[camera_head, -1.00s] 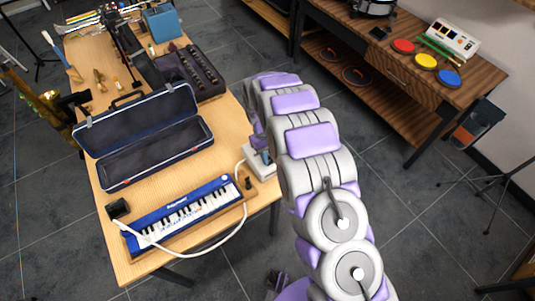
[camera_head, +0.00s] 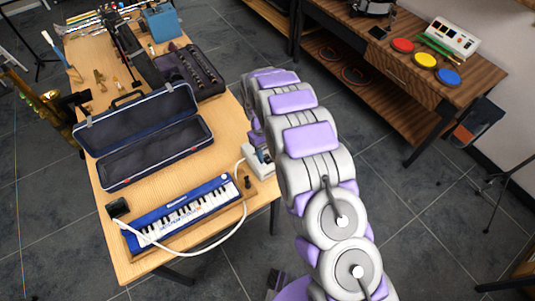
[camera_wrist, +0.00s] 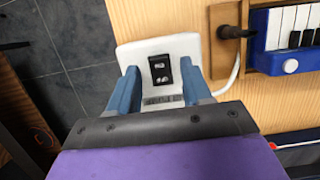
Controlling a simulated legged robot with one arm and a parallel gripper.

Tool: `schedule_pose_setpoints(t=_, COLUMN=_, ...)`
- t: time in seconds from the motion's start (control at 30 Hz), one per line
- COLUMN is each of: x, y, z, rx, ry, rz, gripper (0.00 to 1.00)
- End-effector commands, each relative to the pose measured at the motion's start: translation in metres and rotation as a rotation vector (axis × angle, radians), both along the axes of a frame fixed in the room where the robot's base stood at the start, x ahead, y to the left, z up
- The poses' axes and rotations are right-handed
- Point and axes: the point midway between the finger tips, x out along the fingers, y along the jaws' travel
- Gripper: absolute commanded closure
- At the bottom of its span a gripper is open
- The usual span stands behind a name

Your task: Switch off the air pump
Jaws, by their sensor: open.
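The air pump is a white box (camera_wrist: 137,57) with a black rocker switch (camera_wrist: 161,69) on its face, shown in the wrist view. In the head view the pump (camera_head: 255,167) sits at the table's right edge, partly hidden behind my arm. A white hose (camera_head: 222,238) runs from the pump side to the blue keyboard (camera_head: 185,212). My gripper (camera_wrist: 160,82) is open, with its two blue fingers over the pump on either side of the switch. Nothing is between the fingers except the view of the switch. I cannot tell if the fingertips touch the pump.
An open, empty dark case (camera_head: 150,155) lies behind the keyboard. A small black block (camera_head: 117,208) sits at its left. A brown wooden holder with a black peg (camera_wrist: 232,32) stands beside the pump.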

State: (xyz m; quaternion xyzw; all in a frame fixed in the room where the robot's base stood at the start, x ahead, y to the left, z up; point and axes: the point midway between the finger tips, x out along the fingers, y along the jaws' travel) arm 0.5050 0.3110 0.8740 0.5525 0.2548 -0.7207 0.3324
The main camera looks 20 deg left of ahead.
Motion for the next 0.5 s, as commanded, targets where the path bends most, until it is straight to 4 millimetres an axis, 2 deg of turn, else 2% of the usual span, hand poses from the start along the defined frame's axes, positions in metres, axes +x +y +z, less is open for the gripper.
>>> schedule_pose_setpoints(t=0.5, x=0.021, y=0.021, z=0.109, rx=0.006, ry=-0.005, rz=-0.001, gripper=0.51)
